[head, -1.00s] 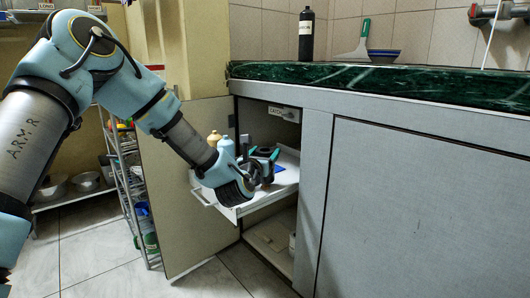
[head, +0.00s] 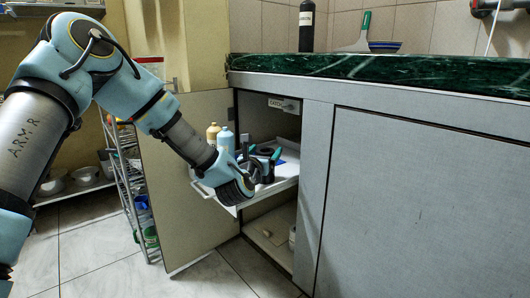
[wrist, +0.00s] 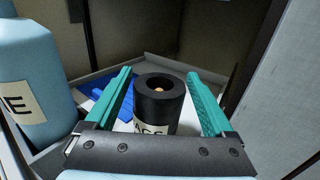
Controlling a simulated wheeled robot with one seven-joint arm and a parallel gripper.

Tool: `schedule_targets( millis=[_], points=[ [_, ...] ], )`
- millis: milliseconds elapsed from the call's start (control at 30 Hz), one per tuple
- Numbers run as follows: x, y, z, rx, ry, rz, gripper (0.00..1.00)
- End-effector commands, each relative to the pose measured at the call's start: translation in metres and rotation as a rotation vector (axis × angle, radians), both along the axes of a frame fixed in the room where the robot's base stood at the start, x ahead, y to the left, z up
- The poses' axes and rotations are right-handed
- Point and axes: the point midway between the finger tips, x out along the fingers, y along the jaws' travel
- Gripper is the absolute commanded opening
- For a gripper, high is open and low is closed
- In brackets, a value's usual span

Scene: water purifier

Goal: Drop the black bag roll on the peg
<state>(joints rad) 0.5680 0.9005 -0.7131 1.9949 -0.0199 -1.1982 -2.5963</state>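The black bag roll (wrist: 160,98) stands upright on the pulled-out tray (wrist: 232,78), with a pale label ending in "AGS". A small tan tip shows inside its hole; I cannot tell whether it is the peg. My gripper (wrist: 160,85) has its teal fingers either side of the roll, with a visible gap on each side. In the head view, my gripper (head: 262,156) is over the tray (head: 286,177) in the open cabinet, and the roll (head: 264,151) shows as a small dark shape between the fingers.
A light blue bottle (wrist: 35,85) stands close left of my gripper; a blue item (wrist: 110,99) lies behind the left finger. A tan-capped bottle (head: 213,133) stands near the tray's left. The cabinet door (head: 182,190) is open left; the green countertop (head: 380,70) overhangs above.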

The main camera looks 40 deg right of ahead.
Motion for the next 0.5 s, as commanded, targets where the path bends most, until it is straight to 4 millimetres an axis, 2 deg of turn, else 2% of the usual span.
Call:
schedule_targets(
  millis=[100, 367, 500],
  points=[
    [0.000, 0.000, 0.000, 0.000, 0.000, 0.000, 1.00],
    [-0.001, 0.002, -0.001, 0.002, 0.001, 0.000, 1.00],
    [-0.007, 0.014, 0.000, 0.003, 0.002, 0.001, 1.00]
  ],
)
